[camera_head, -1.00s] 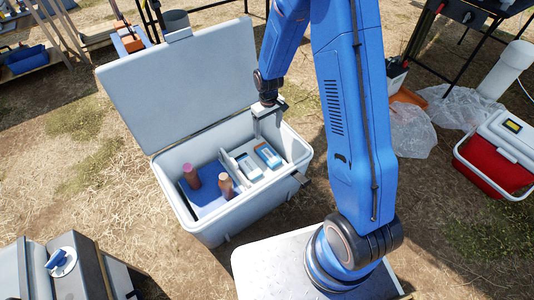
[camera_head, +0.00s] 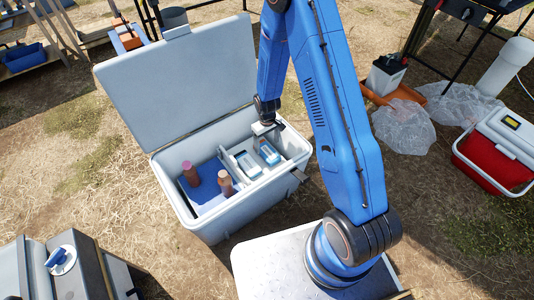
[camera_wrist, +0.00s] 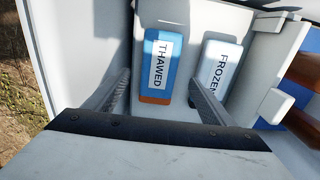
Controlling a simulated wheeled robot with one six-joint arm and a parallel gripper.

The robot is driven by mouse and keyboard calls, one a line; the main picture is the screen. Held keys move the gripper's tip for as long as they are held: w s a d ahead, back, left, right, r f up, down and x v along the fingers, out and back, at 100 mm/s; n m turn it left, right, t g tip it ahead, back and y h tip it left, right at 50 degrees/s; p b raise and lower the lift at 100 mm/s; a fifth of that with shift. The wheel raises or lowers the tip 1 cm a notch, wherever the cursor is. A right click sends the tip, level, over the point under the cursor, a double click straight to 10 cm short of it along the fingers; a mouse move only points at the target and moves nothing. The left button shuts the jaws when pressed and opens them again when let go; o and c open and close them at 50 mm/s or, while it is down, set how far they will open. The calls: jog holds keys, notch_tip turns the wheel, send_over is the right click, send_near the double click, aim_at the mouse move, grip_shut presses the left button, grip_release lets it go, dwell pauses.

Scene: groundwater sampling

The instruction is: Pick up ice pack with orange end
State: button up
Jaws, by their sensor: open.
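The ice pack with the orange end (camera_wrist: 160,68) is blue with a white label reading THAWED, and its orange end faces the wrist camera. It lies in the cooler, and it also shows in the head view (camera_head: 268,151). My gripper (camera_wrist: 158,82) is open, with one finger to each side of this pack in the wrist view. I cannot tell how far above it the fingers are. In the head view my gripper (camera_head: 264,127) is at the cooler's back right. A second, whiter pack labelled FROZEN (camera_wrist: 222,65) lies beside it, to the right in the wrist view.
The open cooler (camera_head: 215,222) has its lid (camera_head: 180,85) raised at the back. A divider (camera_head: 228,166) separates the packs from two brown-capped bottles (camera_head: 191,174). The cooler wall (camera_wrist: 90,50) is close to the left finger. A red cooler (camera_head: 490,160) stands far right.

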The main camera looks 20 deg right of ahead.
aim_at(267, 151)
jog(key=shift+w+f, duration=0.15)
jog(key=shift+f, duration=2.5)
jog(key=shift+c, duration=0.7)
jog(key=c, duration=1.3)
jog(key=shift+o, duration=0.2)
jog(key=shift+r, duration=0.15)
